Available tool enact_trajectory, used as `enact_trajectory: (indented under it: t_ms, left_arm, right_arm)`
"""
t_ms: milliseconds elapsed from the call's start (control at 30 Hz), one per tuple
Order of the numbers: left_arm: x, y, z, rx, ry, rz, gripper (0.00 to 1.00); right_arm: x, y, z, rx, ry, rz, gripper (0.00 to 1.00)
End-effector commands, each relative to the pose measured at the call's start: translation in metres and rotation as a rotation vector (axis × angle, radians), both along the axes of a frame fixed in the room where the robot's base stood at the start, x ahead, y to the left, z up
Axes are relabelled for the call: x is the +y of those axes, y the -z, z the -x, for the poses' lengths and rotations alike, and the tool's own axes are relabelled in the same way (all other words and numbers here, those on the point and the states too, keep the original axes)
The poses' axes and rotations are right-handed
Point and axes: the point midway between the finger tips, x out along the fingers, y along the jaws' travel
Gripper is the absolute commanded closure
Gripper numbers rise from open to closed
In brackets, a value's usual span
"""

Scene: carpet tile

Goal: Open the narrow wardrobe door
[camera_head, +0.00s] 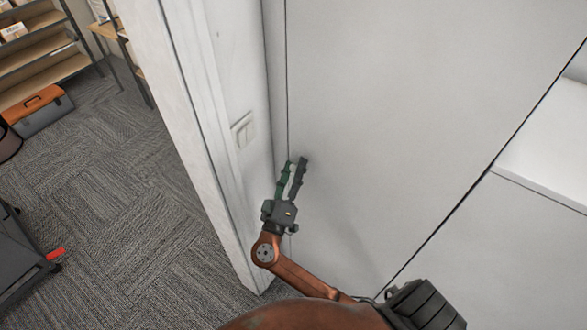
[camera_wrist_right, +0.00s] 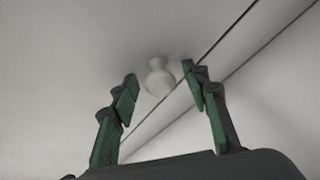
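The narrow wardrobe door (camera_head: 390,110) is a flat white panel, and no opening shows along its edge lines. A small round white knob (camera_wrist_right: 159,77) stands out from a pale panel in the right wrist view, close to a dark seam. My right gripper (camera_head: 293,168) is in front of the panel near its left seam. Its fingers are spread apart, and in the wrist view the knob appears between the fingertips, with clear space on both sides. The knob is not visible in the head view. My left gripper is not in view.
A white wall edge with a light switch (camera_head: 243,130) stands just left of the gripper. A white ledge (camera_head: 555,140) is at the right. Carpet (camera_head: 130,210) is open at left, with an orange-topped toolbox (camera_head: 38,110), a shelf (camera_head: 40,50) and a dark grey object (camera_head: 20,260).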

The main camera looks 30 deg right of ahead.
Motion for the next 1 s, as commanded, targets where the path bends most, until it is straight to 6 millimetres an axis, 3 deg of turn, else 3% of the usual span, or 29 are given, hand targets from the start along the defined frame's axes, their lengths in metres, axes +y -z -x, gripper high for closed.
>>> enact_trajectory:
  t_ms: [600,1000]
  left_arm:
    - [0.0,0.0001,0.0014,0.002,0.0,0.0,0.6]
    - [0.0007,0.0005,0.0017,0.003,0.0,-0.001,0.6]
  right_arm:
    - [-0.0001,0.0002,0.0003,0.0,0.001,-0.001,1.0]
    - [0.0016,0.0003,0.0001,0.0,-0.001,0.0,1.0]
